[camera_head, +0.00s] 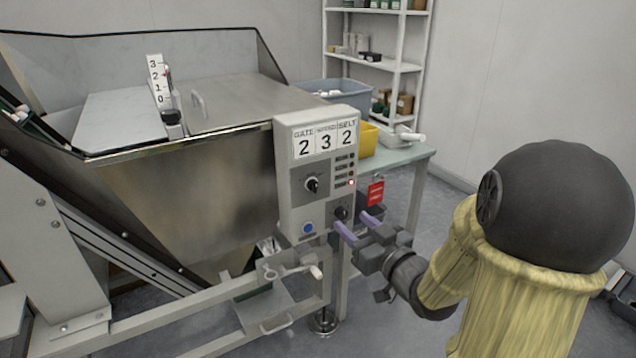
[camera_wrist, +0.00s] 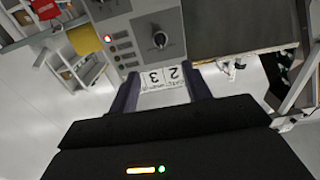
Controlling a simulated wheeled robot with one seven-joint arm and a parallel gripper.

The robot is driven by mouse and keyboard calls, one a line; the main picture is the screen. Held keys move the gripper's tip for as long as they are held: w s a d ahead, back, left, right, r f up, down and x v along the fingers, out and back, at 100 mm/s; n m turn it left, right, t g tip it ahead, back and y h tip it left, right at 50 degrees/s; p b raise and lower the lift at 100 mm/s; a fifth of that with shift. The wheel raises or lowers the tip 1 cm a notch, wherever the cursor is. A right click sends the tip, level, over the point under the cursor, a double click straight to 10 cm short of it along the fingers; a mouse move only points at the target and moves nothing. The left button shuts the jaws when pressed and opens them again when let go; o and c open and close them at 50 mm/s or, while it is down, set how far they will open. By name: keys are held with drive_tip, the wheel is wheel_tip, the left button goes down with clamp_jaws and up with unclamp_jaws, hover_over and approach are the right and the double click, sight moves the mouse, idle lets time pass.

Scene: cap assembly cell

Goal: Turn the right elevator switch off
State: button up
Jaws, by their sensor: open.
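A grey control panel (camera_head: 290,200) stands on the front of a metal hopper. It carries a larger black rotary knob (camera_head: 311,184) on the left and a smaller dark knob (camera_head: 340,213) at the lower right; I cannot read their labels or settings. The larger knob also shows in the wrist view (camera_wrist: 160,40), where the panel appears upside down. My gripper (camera_head: 358,224) is open and empty, its purple fingers apart, close to the panel's lower right corner and the smaller knob. In the wrist view its fingers (camera_wrist: 162,92) straddle the upside-down number display.
A blue button (camera_head: 308,228) sits low on the panel, and a red lamp (camera_head: 351,183) glows at its right edge. A red tag (camera_head: 376,193) hangs beside the panel. A table (camera_head: 409,153) with a yellow bin (camera_head: 368,140) stands behind. A rail frame lies below left.

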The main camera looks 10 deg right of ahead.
sight(316, 190)
drive_tip(key=x, duration=1.5)
drive_tip(key=shift+w+a+f, duration=0.1)
drive_tip(key=shift+w+a, duration=0.05)
drive_tip(key=c, duration=1)
